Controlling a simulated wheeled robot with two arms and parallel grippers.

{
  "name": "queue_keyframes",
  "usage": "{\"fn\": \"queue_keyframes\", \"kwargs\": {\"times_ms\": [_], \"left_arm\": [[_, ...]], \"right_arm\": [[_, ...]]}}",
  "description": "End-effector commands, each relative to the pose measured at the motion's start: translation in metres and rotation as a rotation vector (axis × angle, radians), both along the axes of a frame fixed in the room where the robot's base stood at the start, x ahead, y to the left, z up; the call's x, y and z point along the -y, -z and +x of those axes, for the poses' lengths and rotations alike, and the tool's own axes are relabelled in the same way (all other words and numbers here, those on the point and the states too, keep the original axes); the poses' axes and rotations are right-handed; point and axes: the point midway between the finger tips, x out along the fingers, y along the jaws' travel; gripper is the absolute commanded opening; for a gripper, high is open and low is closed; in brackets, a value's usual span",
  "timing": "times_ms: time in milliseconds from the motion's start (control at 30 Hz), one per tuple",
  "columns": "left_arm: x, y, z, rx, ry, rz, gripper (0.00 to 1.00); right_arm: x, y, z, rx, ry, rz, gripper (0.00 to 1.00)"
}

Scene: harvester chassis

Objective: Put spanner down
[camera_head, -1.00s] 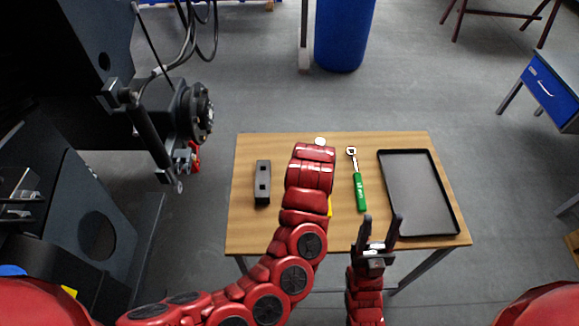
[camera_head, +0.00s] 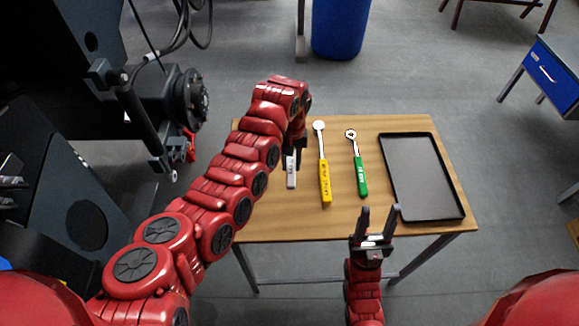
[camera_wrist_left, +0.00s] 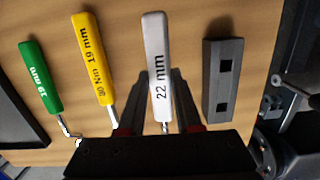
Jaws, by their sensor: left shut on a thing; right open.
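A white-handled spanner marked 22 mm (camera_wrist_left: 157,50) is between the fingers of my left gripper (camera_wrist_left: 160,118), which is shut on it. In the head view its handle (camera_head: 291,172) points toward the near table edge, below my left gripper (camera_head: 295,150). Its far end is hidden, and I cannot tell whether it touches the table. A yellow-handled 19 mm wrench (camera_head: 325,180) and a green-handled 19 mm spanner (camera_head: 361,178) lie on the table to its right. My right gripper (camera_head: 375,222) is open and empty over the near table edge.
The wooden table (camera_head: 290,223) carries an empty black tray (camera_head: 423,177) on the right. A dark block with two square holes (camera_wrist_left: 222,80) lies beside the white spanner; my left arm hides it in the head view. The harvester chassis (camera_head: 60,150) stands left.

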Motion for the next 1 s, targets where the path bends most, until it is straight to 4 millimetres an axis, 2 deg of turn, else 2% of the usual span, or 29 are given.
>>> {"fn": "queue_keyframes", "kwargs": {"times_ms": [367,500,633,1000], "left_arm": [[-0.004,-0.001,0.013,-0.001,-0.007,-0.005,0.0],[-0.005,0.015,0.012,-0.006,-0.009,-0.005,0.0],[-0.005,0.031,0.013,-0.003,-0.009,-0.005,0.0],[-0.005,0.038,0.012,-0.002,-0.009,-0.007,0.0]], "right_arm": [[0.0,-0.003,0.0,0.0,0.0,0.0,0.5],[0.0,-0.012,0.0,0.0,0.0,0.0,0.5],[0.0,-0.011,0.0,-0.001,0.0,0.0,0.5],[0.0,-0.007,0.0,0.0,0.0,0.0,0.5]]}}
